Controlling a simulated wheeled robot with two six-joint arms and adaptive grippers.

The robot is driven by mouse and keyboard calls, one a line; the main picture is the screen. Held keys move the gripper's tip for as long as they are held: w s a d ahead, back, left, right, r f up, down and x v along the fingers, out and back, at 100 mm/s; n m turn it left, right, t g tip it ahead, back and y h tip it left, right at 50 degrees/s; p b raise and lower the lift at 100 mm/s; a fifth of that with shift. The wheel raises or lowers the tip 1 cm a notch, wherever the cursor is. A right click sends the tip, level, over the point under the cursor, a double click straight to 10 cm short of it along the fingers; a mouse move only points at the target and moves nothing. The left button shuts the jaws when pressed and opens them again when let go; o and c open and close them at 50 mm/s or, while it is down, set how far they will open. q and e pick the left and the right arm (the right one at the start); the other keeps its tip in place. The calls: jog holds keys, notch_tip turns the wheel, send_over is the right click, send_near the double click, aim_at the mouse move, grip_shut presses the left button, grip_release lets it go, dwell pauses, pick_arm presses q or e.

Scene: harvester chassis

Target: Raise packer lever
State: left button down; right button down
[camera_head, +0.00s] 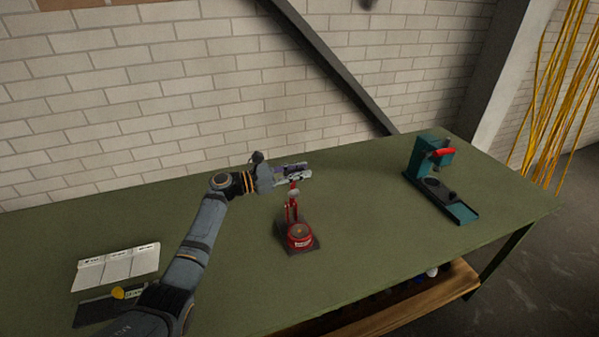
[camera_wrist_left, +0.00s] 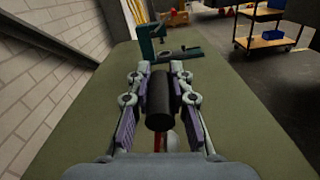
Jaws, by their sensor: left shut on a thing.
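A small red packer (camera_head: 300,237) on a dark base plate stands on the green table, in the middle of the head view. My left gripper (camera_head: 297,174) is above its upright part. In the left wrist view, my left gripper (camera_wrist_left: 159,88) has its two fingers on either side of a black cylindrical lever grip (camera_wrist_left: 160,104) and is shut on it. A bit of red shows just below the grip. In the head view the fingers largely hide the grip. My right gripper is in neither view.
A teal press (camera_head: 425,165) with a red handle stands at the right on the green table (camera_head: 380,265). White cards (camera_head: 117,267) and a dark panel lie at the left. A brick wall (camera_head: 120,100) runs behind. The table between the two devices is clear.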

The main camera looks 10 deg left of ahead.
pick_arm(q)
jog(key=c, duration=1.2)
grip_release()
jog(key=shift+a+f, duration=0.1)
jog(key=v, duration=1.2)
